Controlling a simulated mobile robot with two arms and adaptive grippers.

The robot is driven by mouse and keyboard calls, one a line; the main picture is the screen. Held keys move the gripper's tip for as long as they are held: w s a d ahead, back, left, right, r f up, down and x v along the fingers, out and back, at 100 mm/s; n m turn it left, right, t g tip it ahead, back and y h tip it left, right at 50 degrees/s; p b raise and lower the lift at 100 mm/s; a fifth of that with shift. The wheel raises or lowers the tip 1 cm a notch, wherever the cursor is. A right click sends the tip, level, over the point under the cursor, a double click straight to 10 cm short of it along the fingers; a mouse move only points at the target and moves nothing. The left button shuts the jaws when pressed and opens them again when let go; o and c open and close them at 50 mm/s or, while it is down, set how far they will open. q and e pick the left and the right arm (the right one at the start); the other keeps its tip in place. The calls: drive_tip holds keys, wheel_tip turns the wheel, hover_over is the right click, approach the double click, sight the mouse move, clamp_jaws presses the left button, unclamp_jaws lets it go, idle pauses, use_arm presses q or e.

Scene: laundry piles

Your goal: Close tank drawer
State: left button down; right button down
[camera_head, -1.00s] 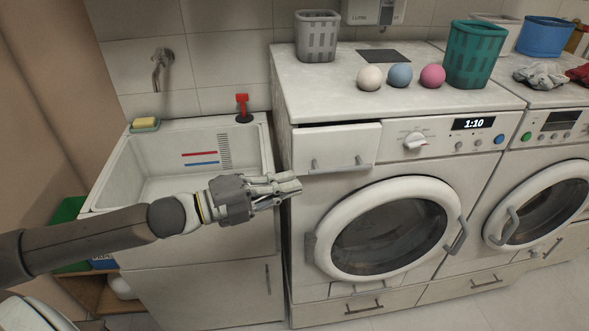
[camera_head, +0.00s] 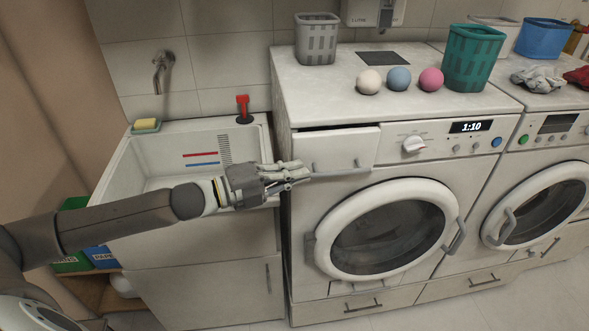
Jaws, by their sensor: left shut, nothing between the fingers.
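The tank drawer (camera_head: 342,145) is the white drawer at the top left of the left washing machine (camera_head: 300,250). My left gripper (camera_head: 307,173) is shut and empty. My right gripper is not in view.
A white sink (camera_head: 150,150) stands left of the machine, under my left arm. A second washing machine (camera_head: 555,150) stands at the right. Baskets and several balls lie on top. The round door (camera_head: 390,230) below the drawer is closed.

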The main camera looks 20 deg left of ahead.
use_arm(q)
drive_tip(key=shift+w+a, duration=0.1)
idle(0.3)
drive_tip(key=shift+w+a+r, duration=0.1)
drive_tip(key=shift+w+a, duration=0.75)
drive_tip(key=shift+w, duration=0.3)
